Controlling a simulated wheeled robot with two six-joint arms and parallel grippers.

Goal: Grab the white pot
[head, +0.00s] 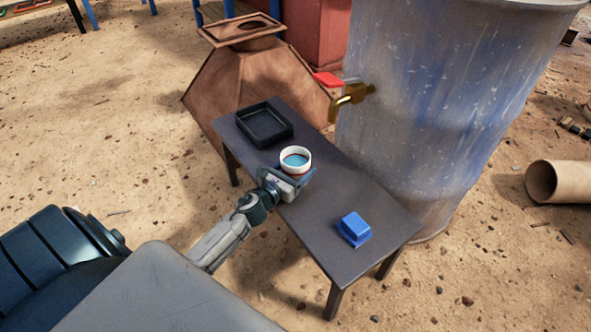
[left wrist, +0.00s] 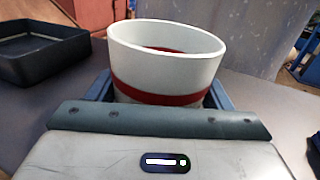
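The white pot (head: 295,161) with a red band is on or just above the dark table, near its middle. A blue surface shows inside it in the head view. In the left wrist view the pot (left wrist: 165,57) fills the middle, with its lower part hidden by my gripper. My left gripper (head: 290,180) has one finger on each side of the pot, very close to its wall. I cannot tell whether the fingers press on it, or whether its base touches the table. My right gripper is not in view.
A black tray (head: 264,124) lies at the table's far end, and a blue block-like object (head: 354,228) at the near end. A large blue-grey barrel (head: 420,110) with a brass tap (head: 350,98) stands close behind the table (head: 340,195). A rusty hopper (head: 215,85) stands beyond it.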

